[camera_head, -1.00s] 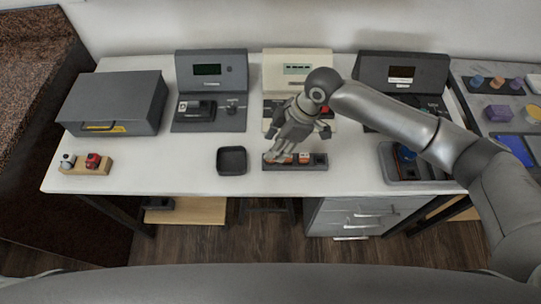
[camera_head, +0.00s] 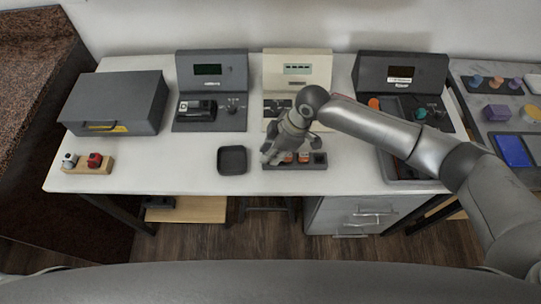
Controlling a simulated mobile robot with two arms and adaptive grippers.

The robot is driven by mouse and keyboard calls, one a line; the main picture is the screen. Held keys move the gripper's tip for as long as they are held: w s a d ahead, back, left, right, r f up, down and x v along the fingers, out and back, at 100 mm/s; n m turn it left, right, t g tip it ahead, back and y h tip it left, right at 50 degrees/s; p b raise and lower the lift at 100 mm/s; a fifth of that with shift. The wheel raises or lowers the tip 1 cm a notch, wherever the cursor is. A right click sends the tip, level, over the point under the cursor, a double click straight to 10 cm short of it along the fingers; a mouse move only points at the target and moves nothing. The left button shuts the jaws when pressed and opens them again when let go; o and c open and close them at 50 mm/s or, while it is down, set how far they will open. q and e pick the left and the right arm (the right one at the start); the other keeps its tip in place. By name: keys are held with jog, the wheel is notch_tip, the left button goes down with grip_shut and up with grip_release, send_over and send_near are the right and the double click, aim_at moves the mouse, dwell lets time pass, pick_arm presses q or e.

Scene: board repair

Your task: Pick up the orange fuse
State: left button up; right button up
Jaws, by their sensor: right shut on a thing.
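The fuse holder (camera_head: 318,166) is a dark, narrow tray near the front middle of the white table. Small orange fuses (camera_head: 303,157) show in its slots, partly behind my gripper. My right gripper (camera_head: 270,159) is over the left end of the holder, pointing down, with its fingers close together. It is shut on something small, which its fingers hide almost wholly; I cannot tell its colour. My left gripper is not in view.
A black square tray (camera_head: 232,171) stands left of the holder. Behind are a grey device (camera_head: 212,72), a cream device (camera_head: 297,65) and a dark device (camera_head: 402,72). A grey case (camera_head: 112,100) and a wooden block (camera_head: 88,168) stand at the left. Table between them is free.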

jog(key=shift+r, duration=0.1)
jog(key=shift+r, duration=0.55)
jog(key=s+a+r+b, duration=0.2)
jog(key=s+a+r, duration=0.2)
jog(key=s+r, duration=0.7)
jog(key=shift+s+r, duration=0.4)
jog(key=shift+s, duration=0.8)
jog(key=shift+w+a, duration=0.1)
